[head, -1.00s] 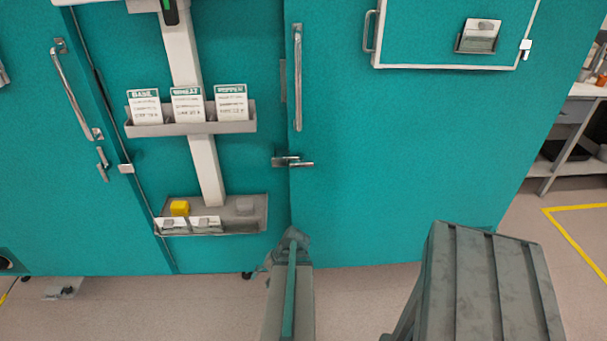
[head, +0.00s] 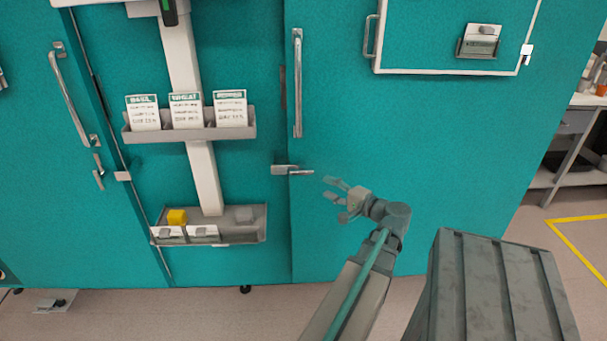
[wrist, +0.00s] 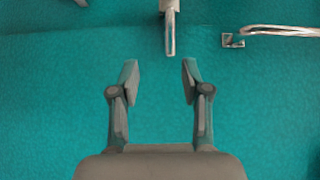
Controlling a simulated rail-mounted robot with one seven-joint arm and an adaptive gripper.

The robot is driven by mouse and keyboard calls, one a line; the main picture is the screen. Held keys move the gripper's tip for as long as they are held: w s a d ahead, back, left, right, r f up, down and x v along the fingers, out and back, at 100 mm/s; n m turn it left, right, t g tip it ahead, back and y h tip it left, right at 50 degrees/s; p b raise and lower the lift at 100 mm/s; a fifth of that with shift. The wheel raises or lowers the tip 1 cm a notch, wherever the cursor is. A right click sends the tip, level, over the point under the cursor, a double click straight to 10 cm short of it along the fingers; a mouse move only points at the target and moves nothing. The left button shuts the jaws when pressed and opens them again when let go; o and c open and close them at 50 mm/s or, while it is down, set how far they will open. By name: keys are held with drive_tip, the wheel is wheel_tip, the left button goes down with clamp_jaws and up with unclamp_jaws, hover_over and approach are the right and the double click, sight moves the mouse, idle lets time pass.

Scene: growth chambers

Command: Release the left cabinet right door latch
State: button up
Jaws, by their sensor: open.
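A metal lever latch (head: 292,170) sits on the teal door (head: 430,140), below a long vertical bar handle (head: 298,85). Its lever lies level and points right. My gripper (head: 335,197) is open and empty, just right of and slightly below the lever's tip. In the wrist view the latch lever (wrist: 170,35) points toward the gap between the open fingers (wrist: 160,72), a little nearer the right finger and apart from both. The bar handle's end (wrist: 234,40) shows at the upper right there. A second latch (head: 98,172) is on the door at far left.
A framed panel (head: 445,72) is at upper right. A grey ribbed bin (head: 495,285) stands at lower right.

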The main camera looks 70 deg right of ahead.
sight(306, 174)
drive_tip(key=shift+t, duration=0.3)
drive_tip(key=x, duration=0.7)
drive_tip(key=r+x, duration=0.1)
drive_tip(key=x, duration=0.3)
drive_tip(key=shift+a, duration=0.1)
clamp_jaws()
